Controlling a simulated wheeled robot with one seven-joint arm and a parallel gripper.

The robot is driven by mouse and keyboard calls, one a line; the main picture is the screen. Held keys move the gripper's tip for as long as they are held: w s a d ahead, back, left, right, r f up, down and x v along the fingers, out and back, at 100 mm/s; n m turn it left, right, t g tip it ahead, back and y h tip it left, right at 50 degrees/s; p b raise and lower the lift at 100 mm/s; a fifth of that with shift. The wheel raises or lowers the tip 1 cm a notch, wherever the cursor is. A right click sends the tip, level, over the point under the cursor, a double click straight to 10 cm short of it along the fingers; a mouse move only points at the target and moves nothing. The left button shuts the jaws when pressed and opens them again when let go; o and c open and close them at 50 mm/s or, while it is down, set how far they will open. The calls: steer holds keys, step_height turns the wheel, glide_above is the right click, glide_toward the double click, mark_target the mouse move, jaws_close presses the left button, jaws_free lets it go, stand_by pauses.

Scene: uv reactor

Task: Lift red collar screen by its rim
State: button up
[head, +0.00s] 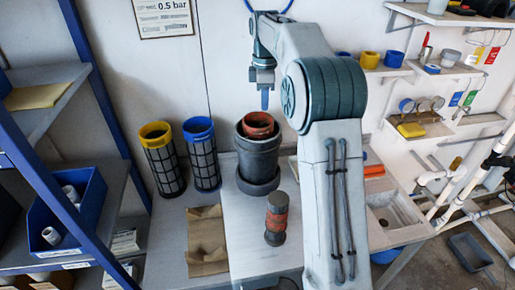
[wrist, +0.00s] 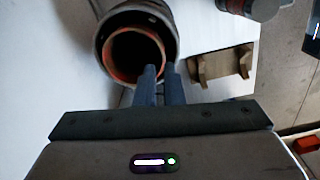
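The red collar screen (head: 257,120) sits upright in the mouth of a dark grey cylindrical vessel (head: 257,158), its red rim standing above the vessel's top. In the wrist view its round rim (wrist: 109,63) shows from above around a dark opening, inside the vessel's grey wall (wrist: 101,12). My gripper (head: 265,106) points down above the collar in the head view. In the wrist view my gripper's two fingers (wrist: 160,72) are close together with a narrow gap, at the lower right of the collar.
A yellow-topped mesh cylinder (head: 162,160) and a blue-topped one (head: 202,155) stand left of the vessel. A red-banded cylinder (head: 276,218) stands in front, with a brown cardboard holder (head: 207,240) to its left. A sink (head: 395,215) lies right of my arm.

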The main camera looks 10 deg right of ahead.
glide_above(258, 137)
steer(key=f, duration=0.8)
steer(key=shift+d, duration=0.4)
steer(key=shift+a+f+p, duration=0.15)
steer(key=shift+f+p, duration=0.3)
steer(key=shift+f, duration=1)
steer(key=shift+a+f+p, duration=0.1)
steer(key=shift+f+p, duration=0.35)
steer(key=shift+f, duration=0.95)
jaws_close()
steer(key=shift+r, duration=0.1)
